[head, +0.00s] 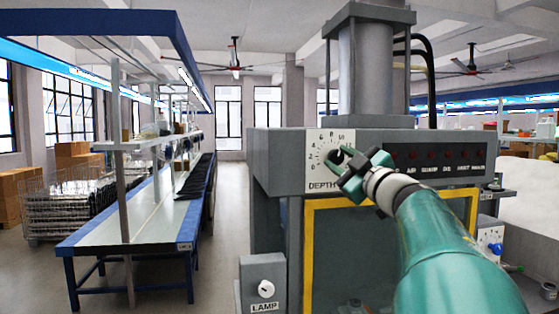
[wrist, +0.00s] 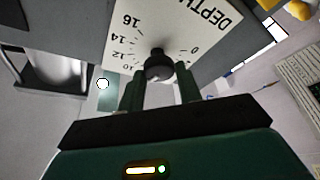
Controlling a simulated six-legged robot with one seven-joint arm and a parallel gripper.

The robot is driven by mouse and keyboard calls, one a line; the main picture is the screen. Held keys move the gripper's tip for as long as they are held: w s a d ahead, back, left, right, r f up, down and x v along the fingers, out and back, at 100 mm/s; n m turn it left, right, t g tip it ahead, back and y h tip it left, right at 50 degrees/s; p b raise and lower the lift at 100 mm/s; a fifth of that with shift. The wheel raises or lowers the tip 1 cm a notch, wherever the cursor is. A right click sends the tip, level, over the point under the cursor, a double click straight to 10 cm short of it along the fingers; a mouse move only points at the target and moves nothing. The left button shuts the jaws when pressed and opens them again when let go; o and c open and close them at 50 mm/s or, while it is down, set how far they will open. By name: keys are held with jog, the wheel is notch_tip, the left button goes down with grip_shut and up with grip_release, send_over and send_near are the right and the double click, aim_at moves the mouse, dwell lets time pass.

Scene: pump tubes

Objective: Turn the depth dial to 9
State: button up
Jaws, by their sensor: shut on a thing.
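The depth dial (wrist: 158,66) is a round black knob on a white scale plate (wrist: 122,40) marked DEPTH with numbers around it. In the head view the dial (head: 334,157) is partly covered by my gripper (head: 347,164), on the upper left of the grey machine front. In the wrist view my gripper (wrist: 160,84) has one dark finger on each side of the knob, shut on it. The scale shows 16, 14, 12, 10 and 0 there. The numbers between 0 and 10 are hidden, and I cannot read where the pointer stands.
The grey machine (head: 273,160) carries a row of red indicators (head: 430,154) right of the plate and a yellow-framed opening (head: 340,230) below. A LAMP knob (head: 266,289) is at its lower left. A long workbench (head: 130,222) stands at left, with open floor between.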

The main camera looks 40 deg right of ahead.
jog(key=shift+d+f+n, duration=0.1)
jog(key=shift+f+n, duration=0.05)
jog(key=shift+n, duration=0.15)
jog(key=o, duration=0.9)
jog(key=shift+w+d, duration=0.1)
jog(key=shift+w, duration=0.05)
jog(key=shift+o, duration=0.2)
jog(key=shift+s+a, duration=0.2)
jog(key=shift+s, duration=0.15)
jog(key=v, duration=1.3)
jog(key=shift+s, duration=0.25)
